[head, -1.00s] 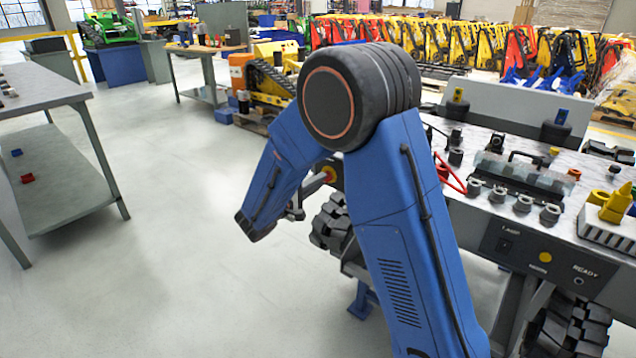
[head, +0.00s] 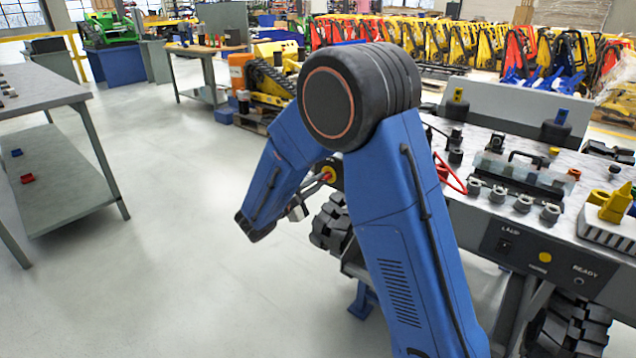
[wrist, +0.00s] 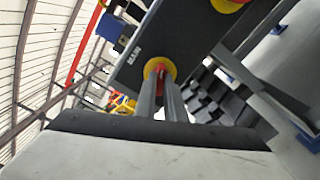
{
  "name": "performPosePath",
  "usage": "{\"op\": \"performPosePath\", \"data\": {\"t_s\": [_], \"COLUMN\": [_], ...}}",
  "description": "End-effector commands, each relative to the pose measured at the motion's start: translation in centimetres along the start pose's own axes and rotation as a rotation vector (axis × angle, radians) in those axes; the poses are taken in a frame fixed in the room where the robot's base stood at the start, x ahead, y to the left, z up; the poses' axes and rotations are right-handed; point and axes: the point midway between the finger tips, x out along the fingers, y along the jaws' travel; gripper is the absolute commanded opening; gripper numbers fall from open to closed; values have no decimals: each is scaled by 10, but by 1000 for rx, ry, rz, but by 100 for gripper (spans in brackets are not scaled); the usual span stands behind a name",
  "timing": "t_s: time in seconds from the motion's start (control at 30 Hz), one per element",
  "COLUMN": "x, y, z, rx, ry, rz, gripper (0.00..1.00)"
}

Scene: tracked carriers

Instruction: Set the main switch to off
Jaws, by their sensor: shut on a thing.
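The main switch is a red handle on a round yellow plate (wrist: 152,66), on a dark panel marked MAIN in the wrist view. It also shows small in the head view (head: 329,173), on the end of the workbench, partly behind my arm. My gripper (wrist: 162,88) points straight at the switch, its two fingers close together on either side of the red handle. The gripper is shut on the handle. The fingertips hide part of it, and I cannot read any position marks around it.
A second red and yellow round control (wrist: 229,4) sits on the same panel, cut off at the top. The bench top (head: 462,205) carries several dark fittings. A black tracked wheel (head: 331,222) stands under the bench near my gripper. The floor at left is clear.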

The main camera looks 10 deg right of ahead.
Motion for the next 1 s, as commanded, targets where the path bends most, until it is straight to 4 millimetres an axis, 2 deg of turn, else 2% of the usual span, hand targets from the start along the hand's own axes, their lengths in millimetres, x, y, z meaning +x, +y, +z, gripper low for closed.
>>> {"op": "performPosePath", "data": {"t_s": [0.7, 1.0], "x": [-1, -1], "y": [-1, -2], "z": [0, -1], "rx": [-679, -916], "ry": [2, 2], "rz": [-1, -1], "gripper": [0, 0]}}
